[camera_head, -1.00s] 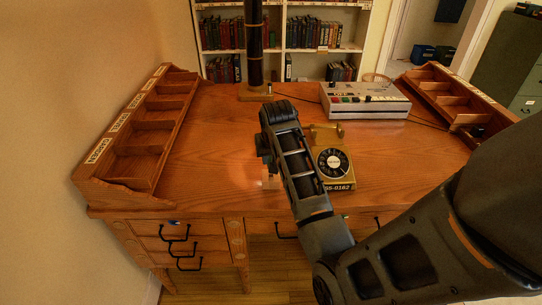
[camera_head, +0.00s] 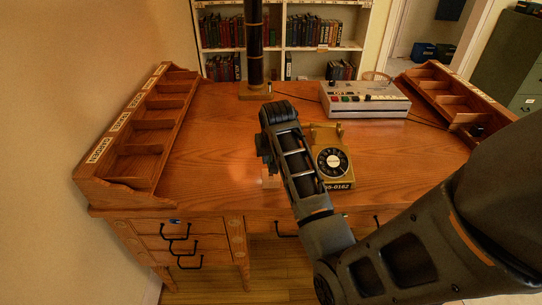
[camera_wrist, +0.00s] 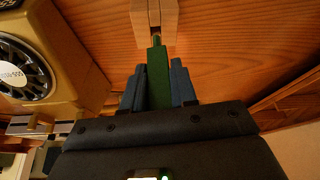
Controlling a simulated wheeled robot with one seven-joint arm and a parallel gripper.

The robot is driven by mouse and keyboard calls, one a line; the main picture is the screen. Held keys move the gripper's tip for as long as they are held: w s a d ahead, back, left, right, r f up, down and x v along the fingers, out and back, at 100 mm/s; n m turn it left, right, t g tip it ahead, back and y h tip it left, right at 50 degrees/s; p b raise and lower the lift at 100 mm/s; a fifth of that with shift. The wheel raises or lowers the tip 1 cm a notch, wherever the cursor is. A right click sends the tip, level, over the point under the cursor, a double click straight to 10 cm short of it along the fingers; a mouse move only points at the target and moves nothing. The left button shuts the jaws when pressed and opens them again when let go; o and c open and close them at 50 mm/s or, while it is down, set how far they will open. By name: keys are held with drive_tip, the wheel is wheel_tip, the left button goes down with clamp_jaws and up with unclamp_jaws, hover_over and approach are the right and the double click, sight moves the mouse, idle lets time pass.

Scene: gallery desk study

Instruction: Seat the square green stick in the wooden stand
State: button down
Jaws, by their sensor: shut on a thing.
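The square green stick (camera_wrist: 158,72) shows in the wrist view, upright in the picture between the two blue-grey fingers of my gripper (camera_wrist: 157,86). My gripper is shut on it. The stick's narrower far end meets the pale wooden stand (camera_wrist: 166,14) and shows in the gap between the stand's two sides. I cannot tell how deep the end sits. In the head view the stand (camera_head: 270,180) is a small pale block near the desk's front edge, partly hidden by my arm. My gripper (camera_head: 266,153) is just above it there, and the stick cannot be made out.
A gold rotary telephone (camera_head: 332,160) stands close to the right of my arm; it fills the left of the wrist view (camera_wrist: 52,50). A grey switch console (camera_head: 365,100) is at the back right. Wooden sorting racks line the left (camera_head: 150,125) and right sides. The desk's left middle is clear.

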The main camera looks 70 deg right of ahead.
drive_tip(key=shift+f+b, duration=0.3)
drive_tip(key=shift+f, duration=0.5)
drive_tip(key=shift+f, duration=0.35)
drive_tip(key=shift+f+b, duration=0.3)
drive_tip(key=shift+f, duration=0.35)
drive_tip(key=c, duration=0.8)
unclamp_jaws()
drive_tip(key=v, duration=0.7)
drive_tip(key=shift+a+r, duration=0.15)
drive_tip(key=shift+r, duration=0.25)
